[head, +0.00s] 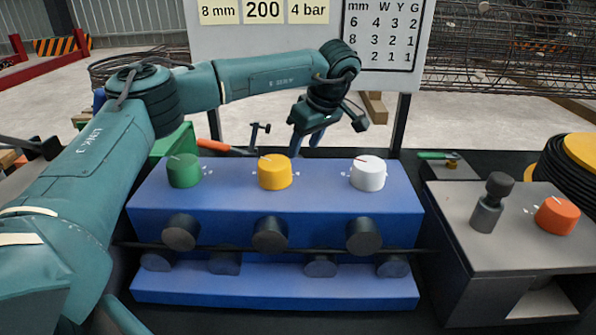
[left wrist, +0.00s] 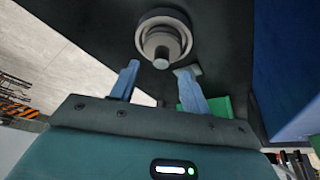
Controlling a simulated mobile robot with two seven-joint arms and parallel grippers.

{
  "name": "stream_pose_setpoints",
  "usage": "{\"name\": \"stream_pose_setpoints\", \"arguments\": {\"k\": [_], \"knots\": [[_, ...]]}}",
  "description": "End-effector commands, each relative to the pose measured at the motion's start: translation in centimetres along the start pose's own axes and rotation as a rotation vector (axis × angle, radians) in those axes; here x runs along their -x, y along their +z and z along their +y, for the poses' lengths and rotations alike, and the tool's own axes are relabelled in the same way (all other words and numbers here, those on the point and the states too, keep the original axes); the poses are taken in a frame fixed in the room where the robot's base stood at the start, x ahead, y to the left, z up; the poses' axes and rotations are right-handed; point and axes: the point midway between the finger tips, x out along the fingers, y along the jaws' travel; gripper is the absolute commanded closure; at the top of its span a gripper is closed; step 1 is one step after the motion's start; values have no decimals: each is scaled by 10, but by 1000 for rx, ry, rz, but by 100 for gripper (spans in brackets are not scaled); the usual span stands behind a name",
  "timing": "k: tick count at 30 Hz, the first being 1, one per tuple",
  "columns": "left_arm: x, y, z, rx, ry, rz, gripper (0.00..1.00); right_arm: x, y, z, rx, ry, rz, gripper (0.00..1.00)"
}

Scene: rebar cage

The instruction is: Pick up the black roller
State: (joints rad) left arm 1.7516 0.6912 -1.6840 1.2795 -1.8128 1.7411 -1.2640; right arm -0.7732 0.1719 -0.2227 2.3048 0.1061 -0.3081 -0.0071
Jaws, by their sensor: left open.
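A dark round roller (left wrist: 147,22) with a grey stepped hub and a short shaft shows end-on at the top of the left wrist view. It lies ahead of my open left gripper (left wrist: 156,69), roughly in line with the gap, and no finger visibly touches it. In the head view my left gripper (head: 306,143) points down behind the blue machine, which hides its fingertips and what is below. Several dark grey rollers (head: 270,235) sit on the machine's front; I cannot tell whether any is the same kind. My right gripper is in neither view.
The blue machine (head: 300,205) carries a green knob (head: 183,171), a yellow knob (head: 274,172) and a white knob (head: 368,174). A grey box (head: 520,240) with a dark lever (head: 490,203) and an orange knob (head: 557,216) stands right. A signboard (head: 225,38) rises behind.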

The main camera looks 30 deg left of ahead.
Motion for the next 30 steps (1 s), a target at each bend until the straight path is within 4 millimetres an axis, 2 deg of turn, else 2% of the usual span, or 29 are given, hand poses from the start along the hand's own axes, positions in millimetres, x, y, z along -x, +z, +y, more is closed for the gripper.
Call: {"name": "stream_pose_setpoints", "arguments": {"k": [3, 7, 16, 30], "knots": [[-21, 0, -3, 1, -3, 0, 53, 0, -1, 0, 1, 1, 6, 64], [-36, 0, -3, 1, -2, -1, 53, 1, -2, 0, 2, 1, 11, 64], [-41, 0, -3, 1, 0, -1, 53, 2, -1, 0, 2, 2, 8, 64], [-41, 0, -3, 0, 0, -1, 91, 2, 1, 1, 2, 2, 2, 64]]}}
